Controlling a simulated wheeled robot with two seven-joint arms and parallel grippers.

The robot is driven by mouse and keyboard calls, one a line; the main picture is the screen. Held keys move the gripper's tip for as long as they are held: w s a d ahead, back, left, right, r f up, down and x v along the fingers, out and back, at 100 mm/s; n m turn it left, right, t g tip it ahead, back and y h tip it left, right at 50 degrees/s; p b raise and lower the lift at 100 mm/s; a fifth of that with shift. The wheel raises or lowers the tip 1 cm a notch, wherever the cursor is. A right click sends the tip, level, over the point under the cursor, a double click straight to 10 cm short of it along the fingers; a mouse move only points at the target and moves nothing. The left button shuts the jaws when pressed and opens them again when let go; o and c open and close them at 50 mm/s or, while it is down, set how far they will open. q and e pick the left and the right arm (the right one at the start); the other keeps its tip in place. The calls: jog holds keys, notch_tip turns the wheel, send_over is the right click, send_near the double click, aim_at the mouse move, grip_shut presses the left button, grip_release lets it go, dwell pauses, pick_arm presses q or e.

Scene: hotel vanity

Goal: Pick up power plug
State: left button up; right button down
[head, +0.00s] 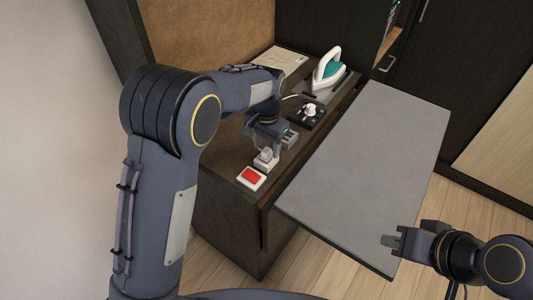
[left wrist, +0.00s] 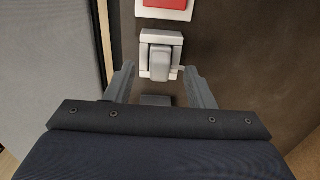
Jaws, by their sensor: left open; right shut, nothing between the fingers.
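A grey plug-like block (left wrist: 160,62) sits on a white square plate (left wrist: 147,37) on the brown counter, in the left wrist view. In the head view the block (head: 266,154) shows just below my left gripper (head: 268,148). My left gripper is open and points down, its fingertips on either side of the block in the left wrist view (left wrist: 159,72). Whether they touch it I cannot tell. A white knob or plug (head: 310,109) sits on a black plate further back, with a white cord near it. My right gripper (head: 390,241) is shut and empty beside the grey board's front edge.
A red-and-white switch (head: 250,177) lies in front of the block. An iron with a teal body (head: 329,70) stands at the back of the brown counter (head: 226,163). A bare grey board (head: 365,170) lies to the right. A pale sheet (head: 281,59) lies behind.

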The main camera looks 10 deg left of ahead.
pick_arm(q)
notch_tip(320, 180, down, 2)
jog(key=shift+f, duration=0.15)
jog(key=c, duration=1.1)
grip_shut()
